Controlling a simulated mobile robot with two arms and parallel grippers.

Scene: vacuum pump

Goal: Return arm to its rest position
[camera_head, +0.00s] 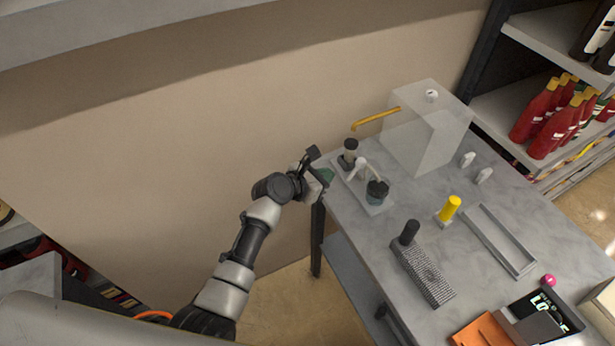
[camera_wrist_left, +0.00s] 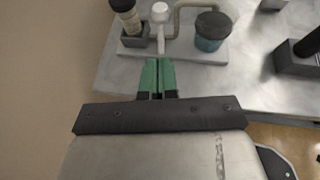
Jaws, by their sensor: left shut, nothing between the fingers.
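My left arm comes in from the left in the head view. Its gripper (camera_head: 326,175) is at the left edge of the grey table (camera_head: 345,205), beside the small pump set (camera_head: 376,208). In the left wrist view the green fingertips (camera_wrist_left: 158,75) are together and hold nothing. They point at the white-handled part (camera_wrist_left: 160,14) on the pump's base plate (camera_wrist_left: 180,50), apart from it. A jar with a dark lid (camera_wrist_left: 211,30) and a dark-capped bottle (camera_wrist_left: 128,17) stand on either side. My right gripper is not in view.
A clear box (camera_head: 428,128) with a yellow spout stands at the back of the table. A black-knobbed block (camera_head: 424,272), a yellow-topped piece (camera_head: 450,207) and a long tray (camera_head: 500,240) lie further right. Shelves with red bottles (camera_head: 535,110) stand behind. The wall side left of the table is clear.

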